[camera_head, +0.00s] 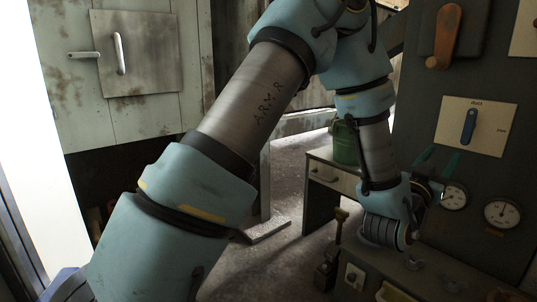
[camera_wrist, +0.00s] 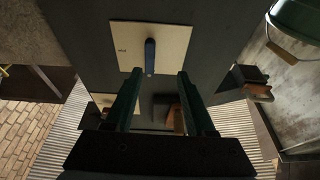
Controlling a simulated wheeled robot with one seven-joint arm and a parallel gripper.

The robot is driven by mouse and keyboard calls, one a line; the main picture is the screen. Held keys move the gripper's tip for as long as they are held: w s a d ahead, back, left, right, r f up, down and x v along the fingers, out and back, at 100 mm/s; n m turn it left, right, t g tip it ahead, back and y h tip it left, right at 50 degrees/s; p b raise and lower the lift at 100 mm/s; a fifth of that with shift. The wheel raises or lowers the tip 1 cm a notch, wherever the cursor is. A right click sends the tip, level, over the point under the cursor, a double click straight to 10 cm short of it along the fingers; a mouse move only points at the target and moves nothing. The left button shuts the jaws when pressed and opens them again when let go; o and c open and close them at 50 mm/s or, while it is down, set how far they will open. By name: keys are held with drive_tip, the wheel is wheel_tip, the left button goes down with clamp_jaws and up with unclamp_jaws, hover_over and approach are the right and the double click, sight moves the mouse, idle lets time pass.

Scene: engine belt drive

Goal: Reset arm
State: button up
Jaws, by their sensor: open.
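My arm reaches across the head view from the lower left and bends down at the right. My gripper (camera_head: 438,160) has two dark green fingers, spread apart with nothing between them. In the wrist view my gripper (camera_wrist: 160,75) is open, facing a dark panel. A blue lever (camera_wrist: 150,56) on a cream plate (camera_wrist: 128,40) lies just beyond the fingertips, near the middle of the gap. In the head view the blue lever (camera_head: 468,127) hangs down on its plate (camera_head: 495,127), right of and above the fingers. I see no contact between fingers and lever.
The dark panel also carries an orange lever (camera_head: 446,35) and two round gauges, one (camera_head: 502,212) at the right. A green canister (camera_head: 345,143) stands on a small desk (camera_head: 330,175) behind my forearm. A rusty cabinet (camera_head: 138,55) is at the left. Some floor (camera_head: 275,265) is clear.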

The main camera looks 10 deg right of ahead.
drive_tip(key=w+a+f+n+g+y+p, duration=0.1)
drive_tip(key=w+a+y+p, duration=0.2)
drive_tip(key=w+a+y, duration=0.5)
drive_tip(key=w+a+f+n+g+y+p, duration=0.1)
drive_tip(key=w+a+n+y+p, duration=0.15)
drive_tip(key=a, duration=0.55)
drive_tip(key=w+a+f+n+g+y+p, duration=0.1)
drive_tip(key=w+a, duration=0.3)
drive_tip(key=a, duration=0.4)
drive_tip(key=s+a+r+n+g+y+p, duration=0.15)
drive_tip(key=s+a, duration=0.25)
drive_tip(key=a, duration=0.5)
drive_tip(key=s+a+f+n+g+y+p, duration=0.1)
drive_tip(key=s+a+n+g+y+p, duration=0.2)
drive_tip(key=a, duration=0.5)
drive_tip(key=s+a+r+n+g+y+p, duration=0.1)
drive_tip(key=s+a+n+g+y, duration=0.15)
drive_tip(key=s+a, duration=0.5)
wheel_tip(320, 180, up, 38)
drive_tip(key=w+a+m+p, duration=0.1)
drive_tip(key=w+p, duration=0.1)
drive_tip(key=p, duration=3.5)
drive_tip(key=shift+f+p, duration=0.2)
drive_tip(key=shift+p, duration=0.1)
drive_tip(key=shift+h, duration=0.25)
